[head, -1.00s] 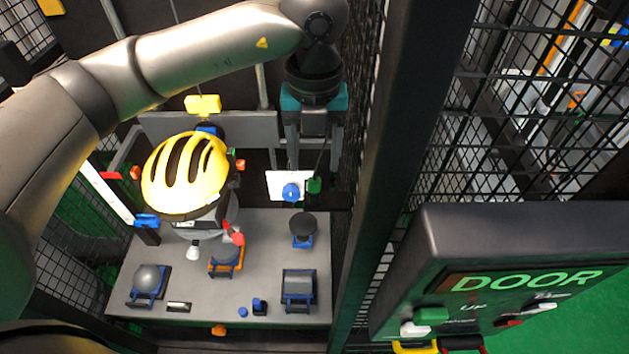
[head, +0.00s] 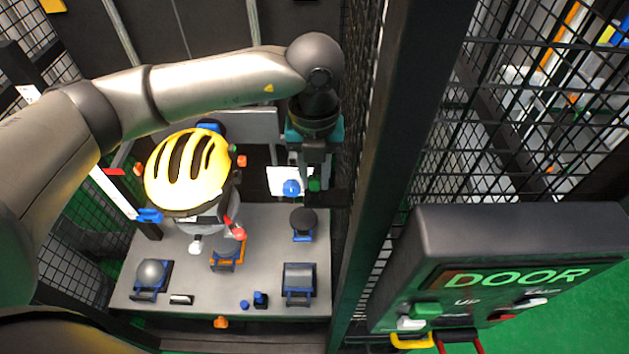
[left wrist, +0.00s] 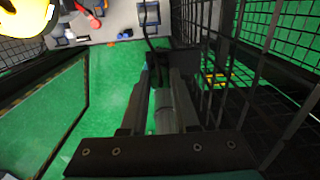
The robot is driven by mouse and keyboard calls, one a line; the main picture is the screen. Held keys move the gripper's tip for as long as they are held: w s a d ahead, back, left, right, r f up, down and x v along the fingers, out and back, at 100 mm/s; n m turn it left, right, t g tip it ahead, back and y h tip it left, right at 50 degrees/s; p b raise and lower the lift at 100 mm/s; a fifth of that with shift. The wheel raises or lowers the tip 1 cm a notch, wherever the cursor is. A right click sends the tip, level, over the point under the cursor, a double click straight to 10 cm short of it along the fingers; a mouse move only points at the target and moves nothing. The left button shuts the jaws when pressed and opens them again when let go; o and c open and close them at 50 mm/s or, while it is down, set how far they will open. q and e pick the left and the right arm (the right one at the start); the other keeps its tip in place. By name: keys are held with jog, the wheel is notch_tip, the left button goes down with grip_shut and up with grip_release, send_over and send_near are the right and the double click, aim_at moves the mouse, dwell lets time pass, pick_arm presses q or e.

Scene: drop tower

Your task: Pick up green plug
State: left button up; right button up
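The green plug (head: 314,184) is a small green block beside the white panel, right of a blue knob. My left gripper (head: 315,178) points down at it, with its fingertips right at the plug. In the left wrist view my left gripper (left wrist: 162,75) has its two dark fingers reaching away from the camera. They are not far apart, and I cannot make out the plug between them. Whether they grip it cannot be told. My right gripper is not in view.
A yellow helmet (head: 187,170) is left of the gripper. A grey table (head: 210,289) with several small fixtures lies below.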

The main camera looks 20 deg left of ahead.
pick_arm(q)
grip_shut()
jog(key=shift+r, duration=0.2)
